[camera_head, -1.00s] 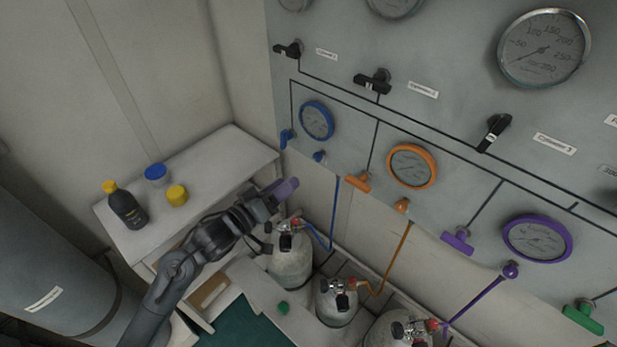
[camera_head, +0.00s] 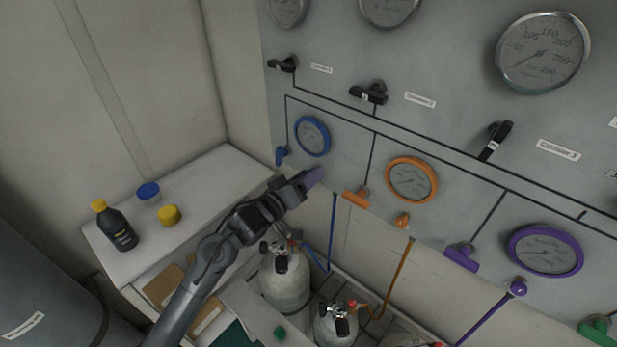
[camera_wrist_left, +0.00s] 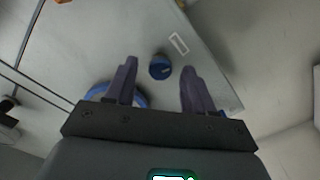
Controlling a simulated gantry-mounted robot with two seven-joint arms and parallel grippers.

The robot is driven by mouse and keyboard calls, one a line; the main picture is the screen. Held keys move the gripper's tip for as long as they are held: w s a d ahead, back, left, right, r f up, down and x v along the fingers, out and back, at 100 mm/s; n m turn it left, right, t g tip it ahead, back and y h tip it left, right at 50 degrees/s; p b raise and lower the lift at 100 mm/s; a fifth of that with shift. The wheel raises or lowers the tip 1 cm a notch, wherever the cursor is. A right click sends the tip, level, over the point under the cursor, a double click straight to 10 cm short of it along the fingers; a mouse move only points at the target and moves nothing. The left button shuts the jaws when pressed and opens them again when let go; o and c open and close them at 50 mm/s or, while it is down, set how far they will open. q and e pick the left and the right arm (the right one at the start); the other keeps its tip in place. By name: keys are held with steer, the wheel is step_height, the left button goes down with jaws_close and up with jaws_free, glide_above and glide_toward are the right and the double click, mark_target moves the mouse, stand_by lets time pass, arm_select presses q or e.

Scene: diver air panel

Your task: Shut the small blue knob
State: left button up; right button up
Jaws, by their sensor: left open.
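The small blue knob (camera_wrist_left: 160,67) shows in the left wrist view, round and on the grey panel, between the two fingertips of my left gripper (camera_wrist_left: 159,72). The fingers are apart, with a gap on each side of the knob. I cannot tell how far the tips are from the panel. In the head view my left gripper (camera_head: 312,178) is raised at the panel's lower edge, below the blue-rimmed gauge (camera_head: 312,136), and hides the knob. The gauge's blue rim is partly hidden in the wrist view. My right gripper is not in view.
A blue lever handle (camera_head: 281,155) sits left of the gauge. An orange handle (camera_head: 355,199) and orange knob (camera_head: 402,220) are to the right. Gas cylinders (camera_head: 285,284) stand below. A black bottle (camera_head: 117,227) and two small jars are on the white cabinet (camera_head: 200,190).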

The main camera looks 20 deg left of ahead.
arm_select(q)
steer(key=shift+w+d, duration=0.15)
steer(key=shift+w, duration=0.15)
steer(key=shift+c, duration=0.2)
jaws_close()
